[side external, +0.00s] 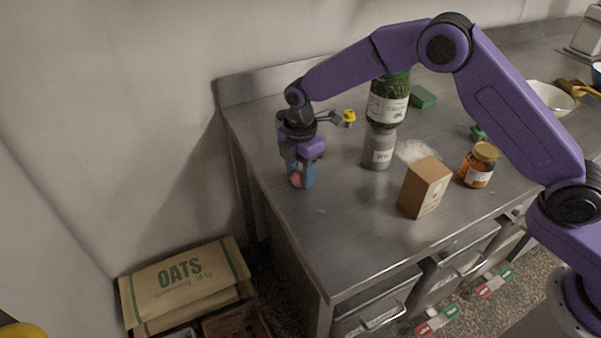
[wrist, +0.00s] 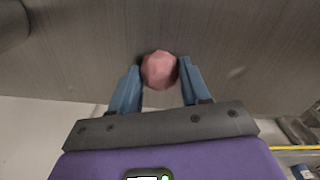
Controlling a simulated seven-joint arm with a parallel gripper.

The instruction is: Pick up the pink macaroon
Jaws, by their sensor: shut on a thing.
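The pink macaroon (wrist: 159,70) is a small, roundish pink piece between the blue fingertips of my gripper (wrist: 160,78) in the wrist view. In the side view the macaroon (side external: 296,180) shows partly, between the fingers of my gripper (side external: 301,177) near the left end of the steel counter. My gripper points down and is shut on the macaroon. I cannot tell whether the macaroon touches the counter.
Right of my gripper stand a grey container (side external: 378,152), a tall green jar (side external: 388,104), a brown box (side external: 425,188) and an amber jar (side external: 478,166). A white bowl (side external: 549,97) is at the far right. The steel counter (side external: 335,240) is clear in front.

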